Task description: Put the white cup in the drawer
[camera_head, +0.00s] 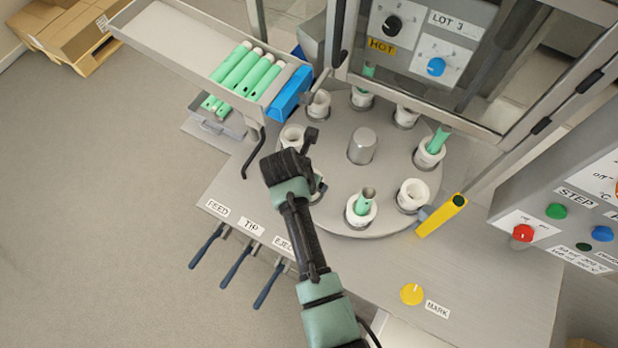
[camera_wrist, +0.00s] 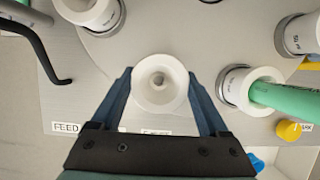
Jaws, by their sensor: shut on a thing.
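A white cup (camera_wrist: 160,96) with a round hole in its middle sits between the two blue-grey fingers of my gripper (camera_wrist: 158,78) in the wrist view. The fingers are shut on its sides. In the head view my gripper (camera_head: 313,163) is at the left front edge of the round turntable (camera_head: 335,212), and a bit of white shows beside it, mostly hidden. I cannot tell whether the cup is clear of the turntable. An open grey drawer-like box (camera_head: 233,128) is at the upper left, below the tilted tray, with green tubes in it.
Other white cups stand in rings around the turntable, some with green tubes, including one (camera_head: 361,211) just right of my gripper. A metal post (camera_head: 362,146) rises at the centre. A tray (camera_head: 185,40) of green tubes, a blue block (camera_head: 290,92) and a black hook (camera_head: 254,155) are left.

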